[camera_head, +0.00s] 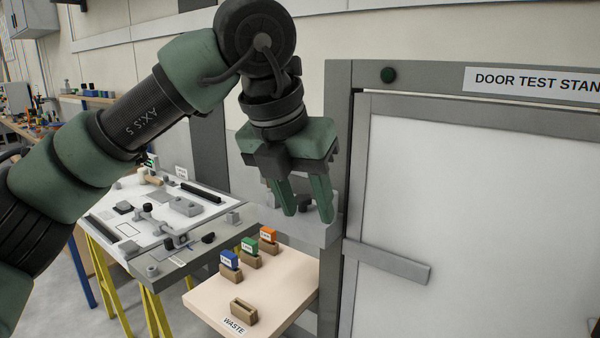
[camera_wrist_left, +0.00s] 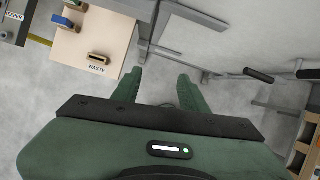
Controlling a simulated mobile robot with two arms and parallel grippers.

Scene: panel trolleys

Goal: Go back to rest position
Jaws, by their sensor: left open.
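My left gripper (camera_head: 308,218) hangs fingers-down in the middle of the head view, with its arm coming in from the left. Its two green fingers are apart and nothing is between them. In the left wrist view the open fingers (camera_wrist_left: 161,80) point out over bare grey floor. My right gripper is in neither view.
A small wooden table (camera_head: 285,290) marked WASTE bears several card holders, one empty (camera_head: 243,311). A panel trolley (camera_head: 150,267) with parts and yellow legs stands left of it. A door handle bar (camera_head: 388,262) sticks out from the stand. Floor shows below the gripper in the wrist view.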

